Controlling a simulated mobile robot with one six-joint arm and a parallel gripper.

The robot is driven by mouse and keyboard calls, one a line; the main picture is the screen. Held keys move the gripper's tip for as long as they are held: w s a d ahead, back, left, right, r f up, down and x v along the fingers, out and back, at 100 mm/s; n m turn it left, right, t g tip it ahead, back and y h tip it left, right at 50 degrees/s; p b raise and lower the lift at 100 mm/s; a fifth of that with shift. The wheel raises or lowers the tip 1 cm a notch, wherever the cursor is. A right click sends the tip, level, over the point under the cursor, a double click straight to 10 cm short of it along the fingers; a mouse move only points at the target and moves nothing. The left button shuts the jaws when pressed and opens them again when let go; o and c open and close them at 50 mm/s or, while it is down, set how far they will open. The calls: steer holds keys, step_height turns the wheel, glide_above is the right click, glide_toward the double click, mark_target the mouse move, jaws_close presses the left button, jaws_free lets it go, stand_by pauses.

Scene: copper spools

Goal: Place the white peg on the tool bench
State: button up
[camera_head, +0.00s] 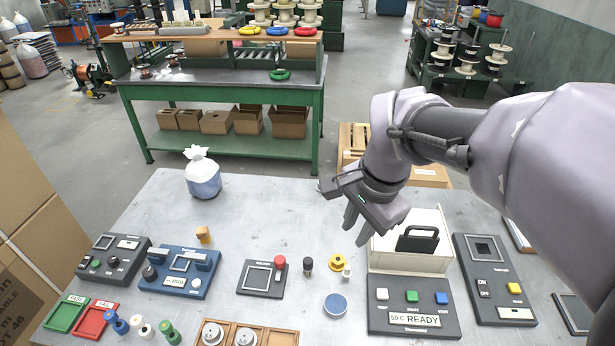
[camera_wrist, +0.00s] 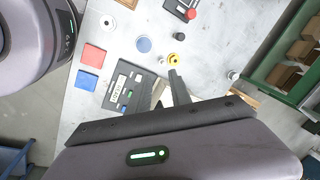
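A small white peg (camera_head: 347,273) stands on the grey metal table (camera_head: 285,210), beside a yellow ring-shaped piece (camera_head: 336,262). A small pale shape by the ring in the wrist view (camera_wrist: 161,60) looks like the same peg. Other pegs, including a whitish one (camera_head: 136,321), stand at the table's front left. My gripper (camera_head: 354,228) is above the table, behind and higher than the ring. Its two fingers are apart with nothing visible between them, also in the wrist view (camera_wrist: 166,86). A green workbench (camera_head: 225,156), which may be the tool bench, stands behind the table.
A white open box device (camera_head: 412,262) with a READY panel stands right of the peg. A dark peg (camera_head: 307,265) and a blue disc (camera_head: 336,305) are close by. A tied bag (camera_head: 203,176) is at the back left. The table's middle back is clear.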

steer(key=w+d+f+m+g, duration=0.2)
steer(key=w+f+m, duration=0.3)
steer(key=w+f, duration=0.3)
steer(key=b, duration=0.5)
glide_toward(348, 267)
steer(key=shift+h, duration=0.4)
steer(key=f, duration=0.3)
steer(key=a+f, duration=0.1)
steer(key=f, duration=0.1)
steer(key=shift+w+f, duration=0.15)
steer(key=shift+w, duration=0.2)
step_height(348, 267, down, 6)
steer(key=b, duration=0.2)
steer(key=shift+s+d+b, duration=0.15)
steer(key=shift+b, duration=0.15)
steer(key=shift+r, duration=0.2)
jaws_close()
